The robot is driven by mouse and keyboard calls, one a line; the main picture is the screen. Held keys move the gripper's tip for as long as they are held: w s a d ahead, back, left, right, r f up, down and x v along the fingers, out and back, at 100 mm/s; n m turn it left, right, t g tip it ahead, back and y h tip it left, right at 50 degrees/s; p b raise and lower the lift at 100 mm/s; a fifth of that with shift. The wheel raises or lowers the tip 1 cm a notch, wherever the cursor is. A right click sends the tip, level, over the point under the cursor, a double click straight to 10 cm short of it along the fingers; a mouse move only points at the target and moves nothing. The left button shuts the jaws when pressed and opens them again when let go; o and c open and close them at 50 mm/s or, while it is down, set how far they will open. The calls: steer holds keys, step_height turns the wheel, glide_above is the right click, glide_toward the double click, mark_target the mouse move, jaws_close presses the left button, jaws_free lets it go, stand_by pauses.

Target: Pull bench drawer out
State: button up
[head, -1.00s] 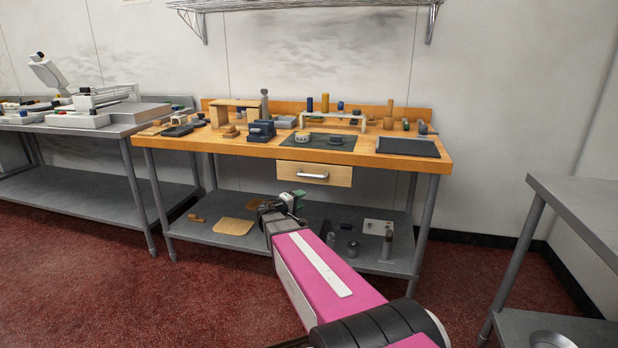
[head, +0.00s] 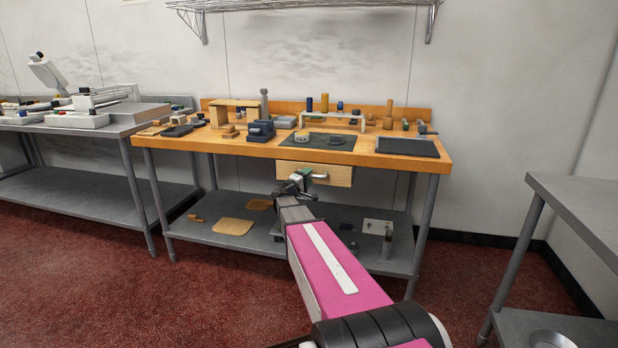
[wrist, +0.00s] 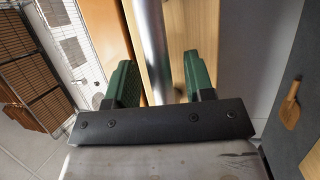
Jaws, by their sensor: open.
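The bench drawer (head: 340,175) is a light wooden front under the wooden bench top (head: 230,147); it looks closed. Its bar handle (head: 321,177) is metal, and its left part is hidden behind my gripper in the head view. My gripper (head: 301,176) is in front of the drawer at the handle's left part. In the wrist view, my gripper (wrist: 160,85) has its two green fingers apart. The handle (wrist: 154,50) runs between them, nearer the left finger, with the drawer front (wrist: 192,30) behind it. I cannot tell whether a finger touches the handle.
A dark mat (head: 335,145) and several small items lie on the bench top above the drawer. The lower shelf (head: 200,228) holds boards and small metal parts. A second steel table (head: 585,210) stands at the right. The red floor in front is open.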

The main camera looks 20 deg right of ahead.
steer(key=shift+w+d+r, duration=0.1)
steer(key=shift+w+d, duration=0.2)
steer(key=shift+d, duration=0.2)
jaws_close()
steer(key=s+a, duration=0.6)
steer(key=s, duration=0.3)
steer(key=s+a, duration=0.6)
steer(key=s, duration=0.3)
steer(key=shift+s+a, duration=0.3)
jaws_free()
steer(key=shift+a, duration=0.1)
steer(key=v, duration=1)
steer(key=shift+s+a, duration=0.2)
steer(key=shift+s, duration=0.05)
